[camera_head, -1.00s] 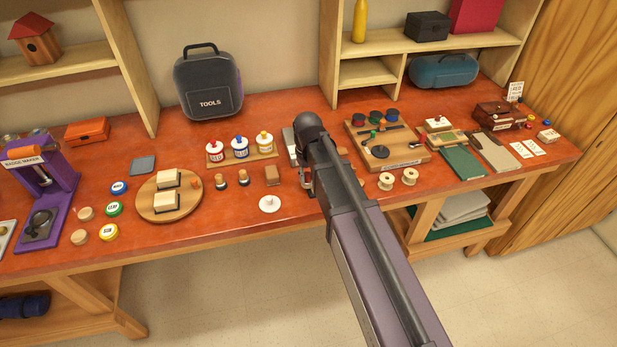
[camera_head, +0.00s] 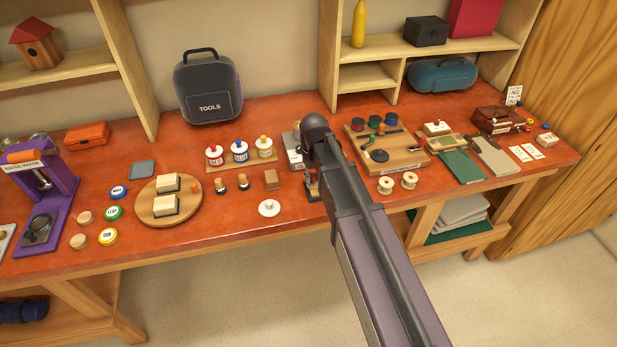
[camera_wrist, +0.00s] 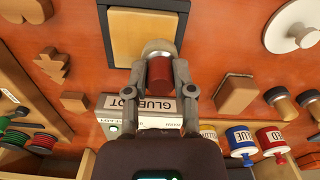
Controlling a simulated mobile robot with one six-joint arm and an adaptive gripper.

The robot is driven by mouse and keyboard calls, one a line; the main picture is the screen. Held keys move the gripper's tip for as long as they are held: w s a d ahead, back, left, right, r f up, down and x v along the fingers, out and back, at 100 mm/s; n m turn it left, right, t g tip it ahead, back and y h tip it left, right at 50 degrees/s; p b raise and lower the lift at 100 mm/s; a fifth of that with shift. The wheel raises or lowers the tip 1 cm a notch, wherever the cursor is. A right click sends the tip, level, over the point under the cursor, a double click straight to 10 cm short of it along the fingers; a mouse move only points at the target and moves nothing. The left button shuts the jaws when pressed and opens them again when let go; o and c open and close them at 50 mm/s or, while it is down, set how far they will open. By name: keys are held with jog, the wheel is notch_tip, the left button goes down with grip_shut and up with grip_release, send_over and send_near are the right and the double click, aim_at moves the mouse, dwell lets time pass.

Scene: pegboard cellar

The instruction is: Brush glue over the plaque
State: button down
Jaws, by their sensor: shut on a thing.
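In the wrist view my gripper (camera_wrist: 161,66) is shut on a brush (camera_wrist: 158,78) with a dark red handle and a pale, rounded far end. The plaque (camera_wrist: 140,38), a tan square with a dark border, lies just beyond the brush. The pale end overlaps the plaque's near edge in the picture; I cannot tell if they touch. A grey box labelled as a glue pot (camera_wrist: 116,101) sits below my gripper, partly hidden by it. It also shows in the head view (camera_head: 291,150), left of my arm.
A white disc with a knob (camera_head: 269,208) and a brown block (camera_head: 271,180) are nearby.

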jog(key=shift+w+d, duration=0.25)
jog(key=shift+d, duration=0.75)
jog(key=shift+d, duration=0.15)
jog(key=shift+w+d, duration=0.3)
jog(key=shift+d, duration=0.6)
jog(key=shift+w+d, duration=0.25)
jog(key=shift+d, duration=0.6)
jog(key=shift+f, duration=0.1)
jog(key=shift+a, duration=0.15)
jog(key=shift+s+a, duration=0.3)
jog(key=shift+a, duration=0.6)
jog(key=shift+s+a, duration=0.25)
jog(key=shift+a, duration=0.65)
jog(key=shift+a, duration=0.1)
